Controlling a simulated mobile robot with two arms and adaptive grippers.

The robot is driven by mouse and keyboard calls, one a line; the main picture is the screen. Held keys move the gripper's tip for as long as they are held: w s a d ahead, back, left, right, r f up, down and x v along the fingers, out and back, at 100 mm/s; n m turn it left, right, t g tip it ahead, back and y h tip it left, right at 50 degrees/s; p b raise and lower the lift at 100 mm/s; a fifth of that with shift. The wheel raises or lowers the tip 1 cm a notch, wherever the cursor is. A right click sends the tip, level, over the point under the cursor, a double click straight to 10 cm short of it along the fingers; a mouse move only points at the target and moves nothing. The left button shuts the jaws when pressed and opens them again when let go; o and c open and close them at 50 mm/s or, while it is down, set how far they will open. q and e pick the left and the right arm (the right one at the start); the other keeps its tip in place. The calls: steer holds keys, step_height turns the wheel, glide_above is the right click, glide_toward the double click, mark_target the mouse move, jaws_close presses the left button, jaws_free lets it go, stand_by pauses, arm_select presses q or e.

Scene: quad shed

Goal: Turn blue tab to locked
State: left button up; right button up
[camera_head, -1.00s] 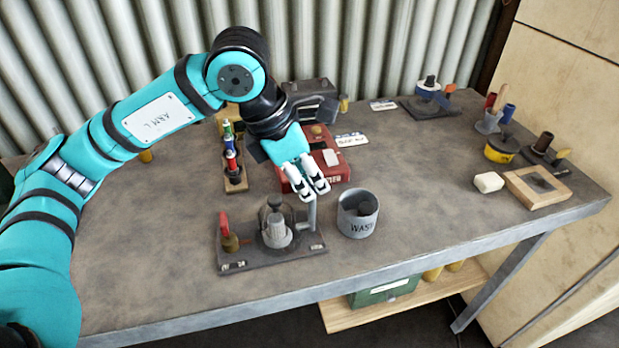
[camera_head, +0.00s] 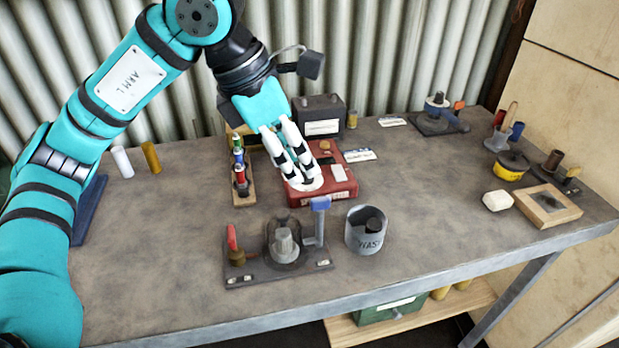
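The blue tab (camera_head: 321,204) stands on a grey post at the right end of a dark fixture plate (camera_head: 250,277) near the table's front. The same plate carries a red tab (camera_head: 232,238) at its left and a grey domed part (camera_head: 284,243) in the middle. Small labels on the plate are too small to read. My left gripper (camera_head: 302,180) hangs over the red box (camera_head: 345,186), behind and above the blue tab, apart from it. Its two white fingers point down with a narrow gap, and I see nothing held. My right gripper is out of view.
A rack of coloured bottles (camera_head: 243,190) is left of the red box. Another fixture with blue and orange parts (camera_head: 438,118) is at the back right. The table's front left is clear.

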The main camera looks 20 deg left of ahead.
arm_select(q)
steer(key=shift+v, duration=1.55)
